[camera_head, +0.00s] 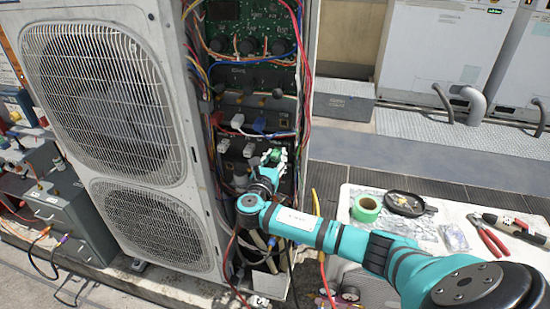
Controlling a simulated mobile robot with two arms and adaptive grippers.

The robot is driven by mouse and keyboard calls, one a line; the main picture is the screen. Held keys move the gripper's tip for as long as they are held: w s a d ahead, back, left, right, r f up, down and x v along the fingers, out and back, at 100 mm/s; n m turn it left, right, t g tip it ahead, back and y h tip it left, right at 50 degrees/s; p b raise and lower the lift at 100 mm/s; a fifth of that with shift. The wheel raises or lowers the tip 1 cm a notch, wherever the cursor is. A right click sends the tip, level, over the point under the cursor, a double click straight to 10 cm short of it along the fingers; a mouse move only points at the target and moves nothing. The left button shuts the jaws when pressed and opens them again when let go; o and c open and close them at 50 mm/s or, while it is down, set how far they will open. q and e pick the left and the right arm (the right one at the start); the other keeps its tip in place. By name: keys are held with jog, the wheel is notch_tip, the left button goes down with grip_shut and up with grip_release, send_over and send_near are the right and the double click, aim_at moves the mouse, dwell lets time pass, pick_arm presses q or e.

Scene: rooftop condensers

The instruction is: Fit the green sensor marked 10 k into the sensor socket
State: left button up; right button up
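My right gripper (274,158) is at the open front of the condenser unit, close to the lower part of its panel. A small green piece, which looks like the green sensor (283,154), shows at its fingertips, and the fingers appear closed on it. Its 10 k mark is too small to read. The sensor socket cannot be made out; the gripper and forearm cover part of the lower panel. Whether the green piece touches the panel cannot be told. My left gripper is not in view.
The condenser unit (187,150) has loose wires down both sides of its opening. A white-covered table (375,243) at the right carries green tape (366,208), a black pan (405,203), red pliers (488,235) and another tool. Grey boxes (68,215) stand at the left.

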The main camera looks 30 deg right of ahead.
jog(key=o, duration=0.5)
jog(key=shift+d, duration=0.15)
jog(key=v, duration=1.2)
notch_tip(320, 180, down, 21)
jog(key=s+m+g+y, duration=0.1)
jog(key=m+g+y, duration=0.15)
jog(key=y, duration=0.25)
jog(key=s+f+m+g+y, duration=0.2)
jog(key=s+f, duration=0.3)
jog(key=f, duration=0.4)
jog(key=s+f+m+g+y, duration=0.15)
jog(key=s+f, duration=0.25)
jog(key=f, duration=0.4)
jog(key=s+a+f+m+g+y+b, duration=0.1)
jog(key=s+a+f+m+g+y, duration=0.2)
jog(key=s+f+m, duration=0.75)
jog(key=s+a+f+m, duration=0.1)
jog(key=s+f+m, duration=0.1)
jog(key=s, duration=0.7)
jog(key=s+a+f+m+g+y, duration=0.1)
jog(key=s+f, duration=0.3)
jog(key=s, duration=0.5)
jog(key=s+a+f+m+y, duration=0.1)
jog(key=s+f+m, duration=0.3)
jog(key=s, duration=0.5)
jog(key=shift+a+g, duration=0.3)
jog(key=shift+a, duration=0.6)
